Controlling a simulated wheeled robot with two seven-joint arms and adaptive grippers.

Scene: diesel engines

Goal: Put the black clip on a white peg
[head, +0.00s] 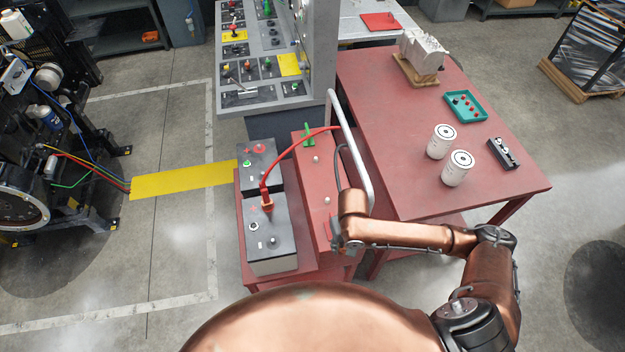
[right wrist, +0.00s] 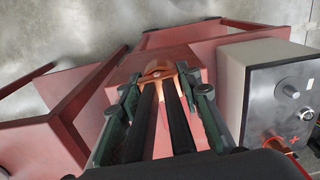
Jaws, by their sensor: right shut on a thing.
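The black clip (right wrist: 178,125), with dark handles and a copper-coloured jaw end, lies between the fingers of my right gripper (right wrist: 163,90) in the right wrist view. The gripper is shut on it, with its tip over a red surface. In the head view my right wrist hides the clip. A dark cable (head: 342,165) runs to the wrist. Two white pegs, an upper one (head: 316,160) and a lower one (head: 327,200), stand on the red panel (head: 305,178), left of my right wrist. My left gripper is not in view.
A red clip (head: 267,201) with a red cable sits on the near grey box (head: 270,238). A green clip (head: 309,134) is at the panel's far end. A pale curved rail (head: 352,150) rises beside the panel. White canisters (head: 441,141) stand on the red table (head: 400,185).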

